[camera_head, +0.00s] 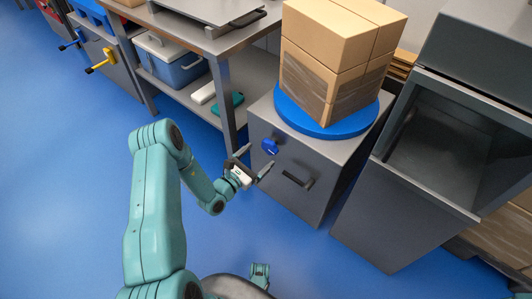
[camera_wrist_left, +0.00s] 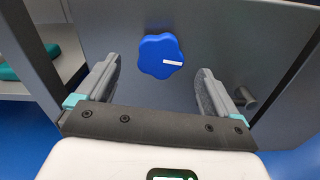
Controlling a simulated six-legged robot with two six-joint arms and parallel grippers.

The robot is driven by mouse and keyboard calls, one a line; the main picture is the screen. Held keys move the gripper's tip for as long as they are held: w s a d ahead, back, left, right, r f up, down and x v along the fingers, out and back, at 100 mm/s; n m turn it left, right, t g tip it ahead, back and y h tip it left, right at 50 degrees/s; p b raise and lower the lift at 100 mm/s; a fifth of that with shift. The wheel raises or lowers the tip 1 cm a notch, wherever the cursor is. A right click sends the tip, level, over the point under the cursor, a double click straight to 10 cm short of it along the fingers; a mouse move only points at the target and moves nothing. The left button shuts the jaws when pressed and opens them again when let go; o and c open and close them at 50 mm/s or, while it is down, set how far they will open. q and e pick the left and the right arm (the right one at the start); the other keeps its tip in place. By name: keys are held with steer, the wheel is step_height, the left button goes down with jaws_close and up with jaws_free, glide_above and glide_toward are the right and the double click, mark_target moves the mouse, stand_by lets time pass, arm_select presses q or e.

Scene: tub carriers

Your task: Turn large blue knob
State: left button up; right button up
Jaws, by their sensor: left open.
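The large blue knob (camera_head: 270,146) sits on the front face of a grey cabinet (camera_head: 318,207), near its upper left. In the left wrist view the knob (camera_wrist_left: 160,56) has a lobed edge and a short white mark pointing right. My left gripper (camera_head: 254,161) is just in front of the cabinet, a little below the knob in the head view. It is open and empty, with its fingers (camera_wrist_left: 155,85) apart. In the wrist view the knob lies beyond the fingertips, between their lines, and nothing touches it.
A black handle (camera_head: 298,181) sticks out right of the knob. A blue turntable (camera_head: 326,126) with stacked cardboard boxes (camera_head: 335,60) is on the cabinet. A workbench (camera_head: 226,40) stands at left, an open grey bin (camera_head: 440,140) at right. The blue floor at left is clear.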

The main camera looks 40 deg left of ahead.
mark_target(267, 149)
arm_select(q)
steer(key=shift+w+d+b, duration=0.15)
steer(key=shift+w+b, duration=0.1)
steer(key=shift+w, duration=0.9)
steer(key=shift+w+d+b, duration=0.1)
steer(key=shift+w+b, duration=0.1)
steer(key=shift+w, duration=0.9)
steer(key=c, duration=1)
steer(key=shift+c, duration=0.2)
steer(key=shift+n, duration=0.3)
steer(key=n+p, duration=0.1)
steer(key=n, duration=0.2)
steer(key=shift+n, duration=0.3)
steer(key=n+p, duration=0.1)
steer(key=n, duration=0.3)
steer(key=shift+a+n, duration=0.1)
steer(key=shift+n, duration=0.2)
steer(key=n+p, duration=0.1)
steer(key=n, duration=0.3)
steer(key=shift+f+n, duration=0.15)
steer(key=shift+n, duration=2.25)
